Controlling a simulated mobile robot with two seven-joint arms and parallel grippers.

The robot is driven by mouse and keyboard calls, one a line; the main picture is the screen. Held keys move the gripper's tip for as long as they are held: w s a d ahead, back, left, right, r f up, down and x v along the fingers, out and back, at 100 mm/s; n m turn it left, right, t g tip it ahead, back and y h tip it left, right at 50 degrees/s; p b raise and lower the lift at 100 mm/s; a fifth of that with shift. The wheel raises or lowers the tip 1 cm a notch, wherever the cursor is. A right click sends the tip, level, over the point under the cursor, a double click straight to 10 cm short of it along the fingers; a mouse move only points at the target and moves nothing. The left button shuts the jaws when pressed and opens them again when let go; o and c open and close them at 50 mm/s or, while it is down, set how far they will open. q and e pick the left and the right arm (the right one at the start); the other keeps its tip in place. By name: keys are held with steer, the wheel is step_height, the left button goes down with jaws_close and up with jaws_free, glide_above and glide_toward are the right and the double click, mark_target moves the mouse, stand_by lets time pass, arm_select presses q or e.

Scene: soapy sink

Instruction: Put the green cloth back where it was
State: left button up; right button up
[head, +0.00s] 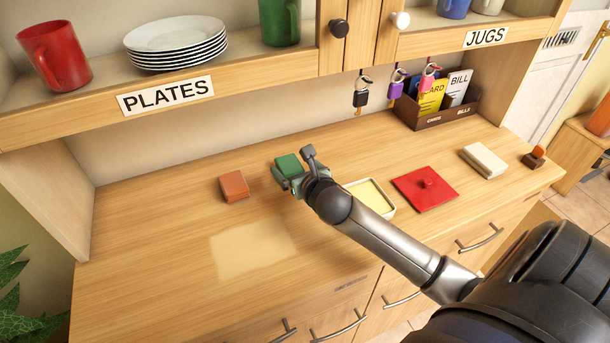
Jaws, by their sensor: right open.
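The green cloth (288,164) is a small folded block on the wooden counter, in the middle of the head view. My right gripper (289,178) is open at its near side, very close to it. The gripper covers the cloth's near part, so I cannot tell whether they touch. My left gripper is not in view. A pale rectangular patch (253,248) marks the bare counter nearer me. A folded white cloth (484,160) lies at the right.
An orange-brown block (234,186) sits left of the green cloth. Right of my gripper are a yellow-filled dish (372,197), partly behind my arm, and a red lid (426,188). A card box (437,112) stands behind. The plates shelf (110,107) overhangs the counter. The left counter is clear.

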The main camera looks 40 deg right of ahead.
steer(key=v, duration=0.8)
steer(key=shift+s, duration=0.25)
